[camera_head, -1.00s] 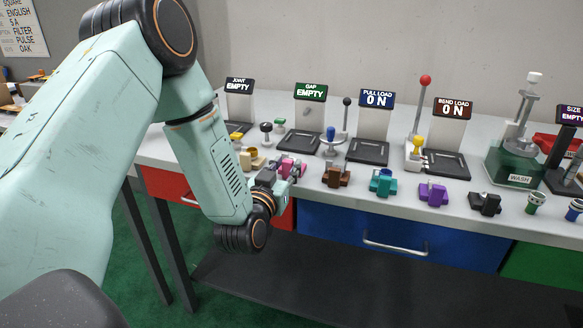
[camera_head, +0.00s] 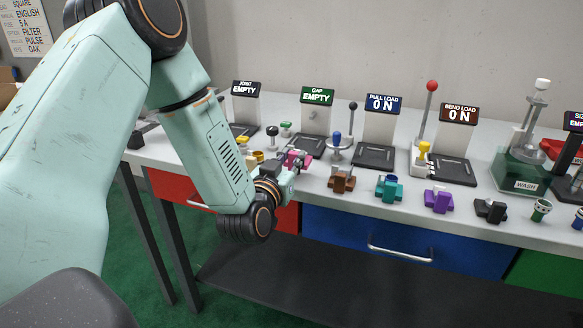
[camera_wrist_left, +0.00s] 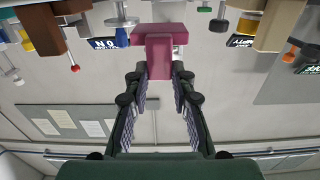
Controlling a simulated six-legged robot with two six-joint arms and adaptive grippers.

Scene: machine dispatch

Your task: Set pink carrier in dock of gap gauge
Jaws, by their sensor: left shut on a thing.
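The pink carrier (camera_head: 299,158) is in my left gripper (camera_head: 284,174) at the front of the bench. In the left wrist view the pink carrier (camera_wrist_left: 158,40) sits between the fingertips of the left gripper (camera_wrist_left: 158,82), which is shut on it. The gap gauge has a green-topped sign (camera_head: 317,97) reading "GAP EMPTY". Its dark dock (camera_head: 304,145) lies just behind the carrier, partly hidden by nearby items. The carrier is in front of the dock, apart from it as far as I can tell. My right gripper is not in view.
Brown (camera_head: 341,180), teal (camera_head: 389,188), purple (camera_head: 439,200) and black (camera_head: 490,210) carriers line the front edge to the right. A blue-knobbed post (camera_head: 337,143) stands right of the gap dock. A tan carrier (camera_head: 254,158) stands to the left.

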